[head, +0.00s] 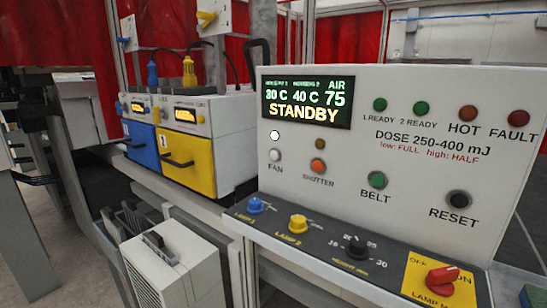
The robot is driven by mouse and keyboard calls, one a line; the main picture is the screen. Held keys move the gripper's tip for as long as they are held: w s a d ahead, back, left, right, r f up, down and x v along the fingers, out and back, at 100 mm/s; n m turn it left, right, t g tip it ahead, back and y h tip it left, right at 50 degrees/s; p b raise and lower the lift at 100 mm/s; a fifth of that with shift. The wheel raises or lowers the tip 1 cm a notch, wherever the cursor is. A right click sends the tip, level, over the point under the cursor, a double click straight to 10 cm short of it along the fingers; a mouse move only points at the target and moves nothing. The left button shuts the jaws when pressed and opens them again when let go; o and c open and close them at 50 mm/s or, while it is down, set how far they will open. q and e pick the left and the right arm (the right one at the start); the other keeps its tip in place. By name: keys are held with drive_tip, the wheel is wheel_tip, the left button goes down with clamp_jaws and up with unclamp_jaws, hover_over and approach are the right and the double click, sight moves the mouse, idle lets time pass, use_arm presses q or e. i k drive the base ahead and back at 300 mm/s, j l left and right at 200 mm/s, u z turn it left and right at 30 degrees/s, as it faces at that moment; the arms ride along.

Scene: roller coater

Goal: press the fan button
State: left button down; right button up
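The FAN button (275,155) is a small white round button at the left of the white control panel (330,215), directly above the printed word FAN. A small round lamp (275,134) just above it looks bright white. The display (306,102) above reads 30 C, 40 C, AIR 75 and STANDBY. Neither of my grippers shows in the head view, and nothing covers the FAN button.
An orange SHUTTER button (318,167), a green BELT button (377,180) and a black RESET button (458,200) sit to its right. Blue (255,205) and yellow (298,223) knobs, a black dial (356,246) and a red switch (441,279) stand on the ledge below.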

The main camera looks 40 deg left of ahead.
sight(274, 155)
drive_tip(key=l+u, duration=0.3)
drive_tip(key=l, duration=0.35)
drive_tip(key=l+u, duration=0.3)
drive_tip(key=l, duration=0.35)
